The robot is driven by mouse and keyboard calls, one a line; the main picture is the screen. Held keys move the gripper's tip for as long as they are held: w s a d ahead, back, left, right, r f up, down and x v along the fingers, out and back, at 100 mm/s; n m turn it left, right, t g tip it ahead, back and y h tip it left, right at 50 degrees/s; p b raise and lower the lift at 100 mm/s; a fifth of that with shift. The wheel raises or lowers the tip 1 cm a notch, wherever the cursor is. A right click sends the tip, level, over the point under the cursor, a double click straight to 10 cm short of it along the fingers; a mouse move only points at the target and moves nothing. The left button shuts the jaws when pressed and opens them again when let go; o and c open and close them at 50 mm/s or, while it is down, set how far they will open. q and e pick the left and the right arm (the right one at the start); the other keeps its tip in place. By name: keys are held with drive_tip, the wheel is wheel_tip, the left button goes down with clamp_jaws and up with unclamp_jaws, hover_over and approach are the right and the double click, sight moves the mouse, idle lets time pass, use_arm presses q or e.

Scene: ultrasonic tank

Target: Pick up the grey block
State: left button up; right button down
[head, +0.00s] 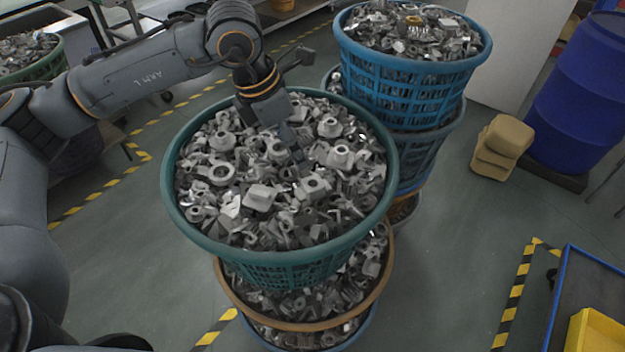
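My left gripper (295,150) reaches down from the upper left into the green basket (180,215), over its heap of grey metal parts. One dark finger points down among the parts near the middle of the heap. The other fingertip is not clear, so I cannot tell whether the gripper is open or shut, or whether it holds anything. A light grey, block-like part (260,196) lies on the heap in front of and left of the fingertip. Many parts are grey, and I cannot tell for sure which is the grey block. My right gripper is not in view.
The green basket tops a stack of baskets. A blue basket (405,82) of metal parts stands behind it on another stack. Tan blocks (502,145) and a blue drum (585,95) are at right. A cart with a yellow bin (598,332) is at lower right. Floor between is clear.

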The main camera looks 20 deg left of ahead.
use_arm(q)
drive_tip(key=p, duration=0.2)
hover_over(311, 181)
drive_tip(key=s, duration=0.2)
drive_tip(key=f, duration=0.4)
drive_tip(key=a+f, duration=0.1)
drive_tip(key=f, duration=0.1)
drive_tip(key=shift+s+f, duration=0.1)
drive_tip(key=shift+f, duration=0.25)
drive_tip(key=shift+d+f+p, duration=0.15)
drive_tip(key=shift+f+p, duration=0.25)
drive_tip(key=p+x, duration=0.2)
drive_tip(key=x, duration=0.2)
drive_tip(key=shift+d+f, duration=0.1)
drive_tip(key=shift+f, duration=0.25)
drive_tip(key=c, duration=1.3)
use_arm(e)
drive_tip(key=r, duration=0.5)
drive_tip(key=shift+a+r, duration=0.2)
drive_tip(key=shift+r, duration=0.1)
